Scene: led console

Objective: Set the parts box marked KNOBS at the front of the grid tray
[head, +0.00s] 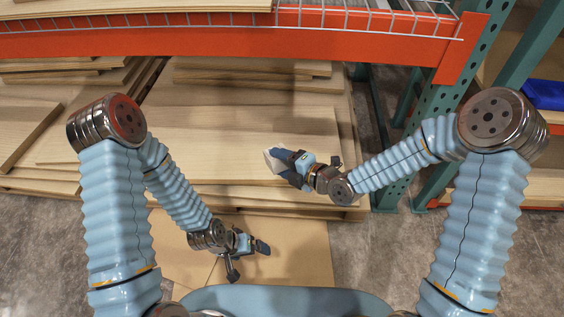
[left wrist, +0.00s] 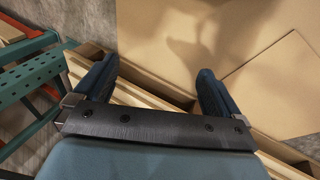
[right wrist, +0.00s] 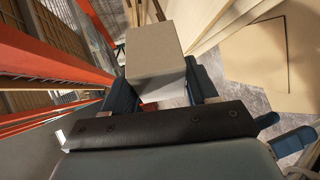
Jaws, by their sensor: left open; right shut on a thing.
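My right gripper (right wrist: 160,92) is shut on a plain grey-beige box (right wrist: 154,45), which sticks out beyond the fingers in the right wrist view. In the head view only a pale bit of the box (head: 270,160) shows at the tip of the right gripper (head: 283,163), above the wood boards. No KNOBS marking can be read on its visible faces. My left gripper (head: 262,247) is lower, over the cardboard on the floor. In the left wrist view the left gripper (left wrist: 155,85) is open and empty. I cannot make out a grid tray in any view.
A stack of wooden boards (head: 230,130) lies ahead, under an orange shelf beam (head: 200,40) with wire mesh. A green rack upright (head: 445,90) stands at the right, with a blue bin (head: 545,95) beyond. Flat cardboard (head: 300,270) lies on the concrete floor.

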